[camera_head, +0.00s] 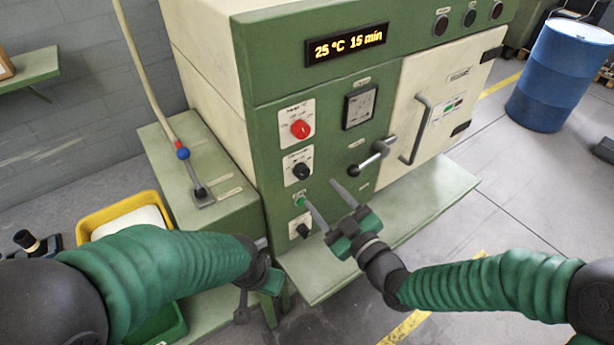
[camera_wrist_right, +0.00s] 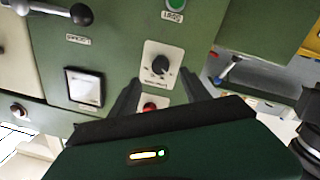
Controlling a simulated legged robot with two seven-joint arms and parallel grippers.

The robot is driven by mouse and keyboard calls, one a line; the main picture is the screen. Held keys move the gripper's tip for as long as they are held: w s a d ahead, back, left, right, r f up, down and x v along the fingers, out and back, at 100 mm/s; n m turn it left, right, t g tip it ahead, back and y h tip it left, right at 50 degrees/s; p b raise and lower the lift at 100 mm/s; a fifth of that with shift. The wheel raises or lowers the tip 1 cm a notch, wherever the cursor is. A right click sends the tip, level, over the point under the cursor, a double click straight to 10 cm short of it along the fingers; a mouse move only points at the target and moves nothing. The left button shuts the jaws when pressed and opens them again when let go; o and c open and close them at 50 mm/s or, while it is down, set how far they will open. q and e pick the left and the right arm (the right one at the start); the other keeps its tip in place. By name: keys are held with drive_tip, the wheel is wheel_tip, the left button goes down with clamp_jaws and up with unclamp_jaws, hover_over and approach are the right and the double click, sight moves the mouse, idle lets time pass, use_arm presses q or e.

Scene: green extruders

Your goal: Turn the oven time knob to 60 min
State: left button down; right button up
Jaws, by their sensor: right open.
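The green oven front carries a display (camera_head: 346,45) reading "25 °C 15 min". Below it, in a column, are a red knob (camera_head: 300,129), a black knob (camera_head: 301,171), a green button (camera_head: 301,202) and a lower black knob (camera_head: 302,230). The labels are too small to read, so I cannot tell which is the time knob. My right gripper (camera_head: 330,200) is open and empty before the panel. In the right wrist view, its fingers (camera_wrist_right: 160,88) point towards a black knob (camera_wrist_right: 160,66), with a red knob (camera_wrist_right: 150,106) partly hidden below. My left gripper (camera_head: 262,282) hangs low, its fingers unclear.
A black-knobbed lever (camera_head: 372,160) and the cream door's handle (camera_head: 415,132) stick out right of the knobs. A pale green ledge (camera_head: 420,215) runs beneath. A blue barrel (camera_head: 562,75) stands far right.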

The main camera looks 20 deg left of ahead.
sight(304, 175)
drive_tip(key=x, duration=0.8)
drive_tip(key=shift+p, duration=0.3)
clamp_jaws()
